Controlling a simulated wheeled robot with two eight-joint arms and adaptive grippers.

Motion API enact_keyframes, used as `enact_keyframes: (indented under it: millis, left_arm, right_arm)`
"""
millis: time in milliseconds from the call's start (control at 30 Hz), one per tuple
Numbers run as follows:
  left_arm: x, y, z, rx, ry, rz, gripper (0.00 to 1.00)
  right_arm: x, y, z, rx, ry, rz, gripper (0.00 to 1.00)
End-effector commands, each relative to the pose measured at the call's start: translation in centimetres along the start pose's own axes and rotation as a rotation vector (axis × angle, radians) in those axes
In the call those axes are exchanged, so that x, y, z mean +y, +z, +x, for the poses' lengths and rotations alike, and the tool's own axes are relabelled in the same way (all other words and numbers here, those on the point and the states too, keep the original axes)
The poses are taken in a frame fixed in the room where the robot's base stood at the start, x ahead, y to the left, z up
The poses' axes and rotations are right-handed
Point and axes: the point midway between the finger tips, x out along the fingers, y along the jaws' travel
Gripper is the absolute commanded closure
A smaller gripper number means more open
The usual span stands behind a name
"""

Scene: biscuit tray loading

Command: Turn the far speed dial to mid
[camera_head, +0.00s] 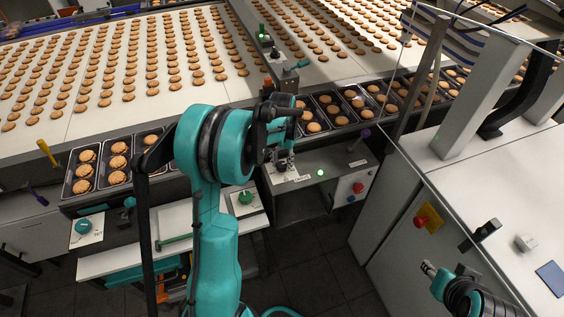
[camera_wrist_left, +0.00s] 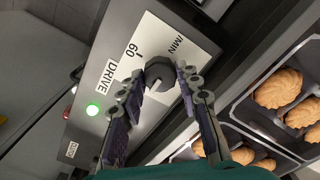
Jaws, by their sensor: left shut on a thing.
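My left gripper (camera_wrist_left: 161,82) is shut on the dial, one finger on each side. The dial's exact setting is hard to read. In the head view my left gripper (camera_head: 284,160) is at the plate on the grey control box (camera_head: 325,168), and its arm and fingers largely hide the dial. My right gripper (camera_head: 429,268) is at the lower right, away from the box; its jaw opening is unclear.
A green lamp (camera_head: 320,173) and a red button (camera_head: 358,187) are on the control box. Green knobs (camera_head: 246,197) sit on panels to the left. Trays of biscuits (camera_head: 314,108) line the conveyor (camera_head: 130,117) behind. A white cabinet (camera_head: 425,200) stands at the right.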

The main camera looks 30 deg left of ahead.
Motion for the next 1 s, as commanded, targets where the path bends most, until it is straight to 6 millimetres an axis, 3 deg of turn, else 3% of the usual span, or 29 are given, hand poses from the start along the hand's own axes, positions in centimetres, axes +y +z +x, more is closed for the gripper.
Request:
enact_keyframes:
  millis: [33,100,467,567,1000]
  left_arm:
    - [0.0,0.0,0.0,0.001,0.000,0.000,0.59]
    - [0.0,0.0,0.0,0.001,0.000,-0.001,0.46]
    - [0.0,0.0,-0.5,0.000,0.000,-0.001,0.46]
    - [0.0,0.0,-1.7,0.000,0.000,-0.001,0.46]
    - [0.0,0.0,-10.5,0.000,0.000,-0.001,0.46]
  right_arm:
    - [0.0,0.0,0.0,0.000,0.000,0.000,0.60]
    - [0.0,0.0,0.0,0.000,0.000,0.000,0.60]
    - [0.0,0.0,0.0,0.000,0.000,0.000,0.60]
    - [0.0,0.0,0.0,0.000,0.000,0.000,0.60]
    - [0.0,0.0,0.0,0.000,0.000,0.000,0.60]
